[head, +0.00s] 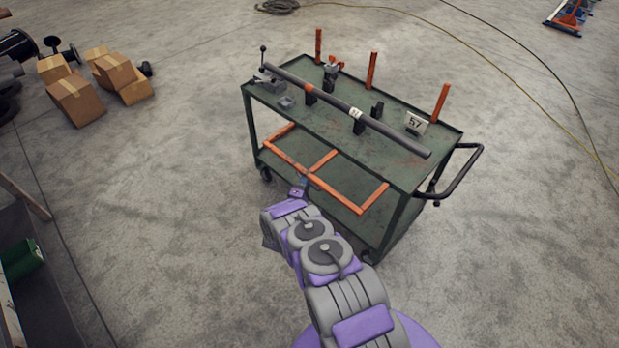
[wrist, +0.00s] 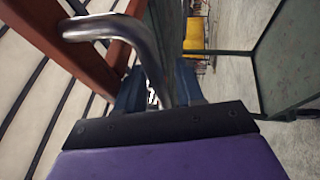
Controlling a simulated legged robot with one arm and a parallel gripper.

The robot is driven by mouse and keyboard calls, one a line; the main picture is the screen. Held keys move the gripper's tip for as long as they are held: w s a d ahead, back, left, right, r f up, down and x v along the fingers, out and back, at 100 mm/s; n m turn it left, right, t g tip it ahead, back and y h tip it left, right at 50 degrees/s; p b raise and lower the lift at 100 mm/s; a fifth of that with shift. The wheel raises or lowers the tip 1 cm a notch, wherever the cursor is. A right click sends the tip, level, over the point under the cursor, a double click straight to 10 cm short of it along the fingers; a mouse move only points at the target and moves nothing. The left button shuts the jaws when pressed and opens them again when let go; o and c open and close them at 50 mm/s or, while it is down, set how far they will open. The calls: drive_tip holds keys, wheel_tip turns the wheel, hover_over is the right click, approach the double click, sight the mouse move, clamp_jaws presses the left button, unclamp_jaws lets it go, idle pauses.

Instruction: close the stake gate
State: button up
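The orange gate frame (head: 312,172) shows in the head view at the near side of the green cart, below the top deck. It has a long rail and three short bars, and it looks swung down over the lower shelf. Three orange stakes (head: 371,71) stand upright along the far edge of the deck. My gripper (head: 299,186) is close to the long rail. In the wrist view a bent shiny metal rod (wrist: 155,50) runs in among the blue-grey fingers, with red-brown bars (wrist: 70,50) on the left. The fingers' closure is hidden behind the dark plate.
A dark pipe (head: 390,131) lies on black supports on the green cart (head: 290,108), beside a number 57 plate (head: 415,122) and small fittings. A push handle (head: 465,178) sticks out right. Cardboard boxes (head: 78,102) stand far left. Concrete floor around the cart is mostly clear.

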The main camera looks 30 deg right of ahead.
drive_tip(key=shift+d+f, duration=0.1)
drive_tip(key=shift+d, duration=0.6)
drive_tip(key=c, duration=0.3)
drive_tip(key=shift+a, duration=0.55)
clamp_jaws()
drive_tip(key=shift+d, duration=0.1)
